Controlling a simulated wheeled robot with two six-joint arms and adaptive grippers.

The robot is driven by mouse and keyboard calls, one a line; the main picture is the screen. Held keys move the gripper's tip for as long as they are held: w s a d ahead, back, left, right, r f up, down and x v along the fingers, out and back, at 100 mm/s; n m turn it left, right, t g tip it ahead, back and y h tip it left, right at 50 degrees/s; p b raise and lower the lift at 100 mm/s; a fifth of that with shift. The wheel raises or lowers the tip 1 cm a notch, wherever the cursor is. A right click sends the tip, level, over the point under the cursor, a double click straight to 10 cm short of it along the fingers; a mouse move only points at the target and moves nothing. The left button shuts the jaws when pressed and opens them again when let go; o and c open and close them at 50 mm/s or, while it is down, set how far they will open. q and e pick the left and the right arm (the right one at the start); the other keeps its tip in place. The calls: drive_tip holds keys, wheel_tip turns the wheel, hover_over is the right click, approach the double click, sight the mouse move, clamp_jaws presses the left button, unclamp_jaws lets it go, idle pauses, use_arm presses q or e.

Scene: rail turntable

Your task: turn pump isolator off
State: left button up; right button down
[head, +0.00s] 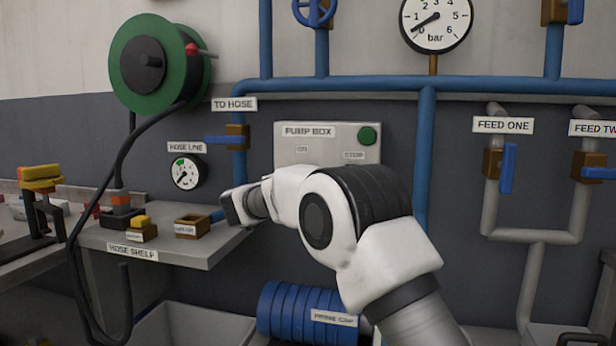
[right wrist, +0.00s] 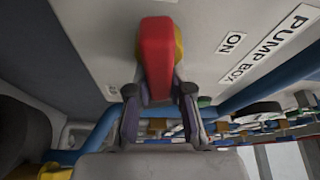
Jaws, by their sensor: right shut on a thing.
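The pump box (head: 290,158) is a pale grey box on the wall, with its name plate and an ON label at upper left. My right arm covers its lower part in the head view, so the isolator handle is hidden there. In the right wrist view the red handle (right wrist: 156,58) stands out from a yellow part on the pump box (right wrist: 200,20), beside the ON label (right wrist: 232,42). My right gripper (right wrist: 158,100) is shut on the red handle, one finger on each side. My left gripper is out of view.
A grey hose shelf (head: 195,252) with small blocks juts out at left, close to my right arm. A green hose reel (head: 140,60) hangs above it. Blue pipes (head: 340,85) run along the wall. Feed valves with blue levers (head: 507,168) are at right.

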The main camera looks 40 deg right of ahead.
drive_tip(key=shift+f+m+y, duration=0.2)
drive_tip(key=shift+m+y, duration=0.1)
drive_tip(key=shift+m, duration=0.7)
drive_tip(key=c, duration=1)
unclamp_jaws()
drive_tip(key=shift+w, duration=0.1)
drive_tip(key=shift+c, duration=0.2)
drive_tip(key=shift+w+a, duration=0.1)
drive_tip(key=v, duration=1.2)
